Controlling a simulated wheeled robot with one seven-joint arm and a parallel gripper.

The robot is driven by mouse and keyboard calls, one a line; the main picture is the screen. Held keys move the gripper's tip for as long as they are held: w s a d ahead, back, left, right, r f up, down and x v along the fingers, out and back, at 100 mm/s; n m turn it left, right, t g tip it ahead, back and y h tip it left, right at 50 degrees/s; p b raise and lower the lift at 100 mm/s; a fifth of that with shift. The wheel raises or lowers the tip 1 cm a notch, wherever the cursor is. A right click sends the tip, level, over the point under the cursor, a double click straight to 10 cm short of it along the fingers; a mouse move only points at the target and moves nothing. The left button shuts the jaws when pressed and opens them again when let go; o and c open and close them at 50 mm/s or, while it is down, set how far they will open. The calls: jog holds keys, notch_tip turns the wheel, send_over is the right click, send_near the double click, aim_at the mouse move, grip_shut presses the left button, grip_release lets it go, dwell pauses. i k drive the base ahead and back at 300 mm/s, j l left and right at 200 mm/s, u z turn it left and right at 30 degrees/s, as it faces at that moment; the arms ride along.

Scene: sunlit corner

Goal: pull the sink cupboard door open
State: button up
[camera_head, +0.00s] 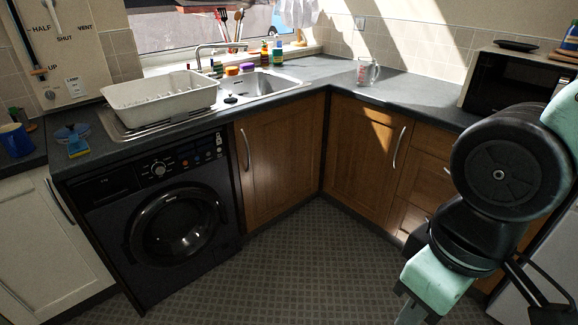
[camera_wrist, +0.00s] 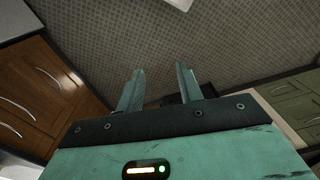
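The sink cupboard door (camera_head: 283,165) is a brown wooden panel below the sink, right of the black washing machine. It looks shut, with a curved metal handle (camera_head: 245,149) upright near its left edge. My gripper (camera_wrist: 159,73) shows in the wrist view with its two green fingers apart and nothing between them. It points over the patterned floor and touches no handle. In the head view my arm is at the right, well away from the sink door, and the gripper's fingers are not visible there.
A second wooden door (camera_head: 363,147) and drawers (camera_head: 427,178) stand at the right. The washing machine (camera_head: 165,220) is at the left. The patterned floor (camera_head: 310,265) before the sink door is clear. Wooden fronts with metal handles (camera_wrist: 48,78) show left in the wrist view.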

aim_at(278, 149)
jog(key=i+j+u, duration=0.2)
jog(key=i+j, duration=0.15)
jog(key=i+j+u, duration=0.2)
jog(key=i, duration=0.25)
jog(key=i+j+u, duration=0.25)
jog(key=i, duration=0.2)
jog(key=i+j+u, duration=0.2)
jog(key=i, duration=0.25)
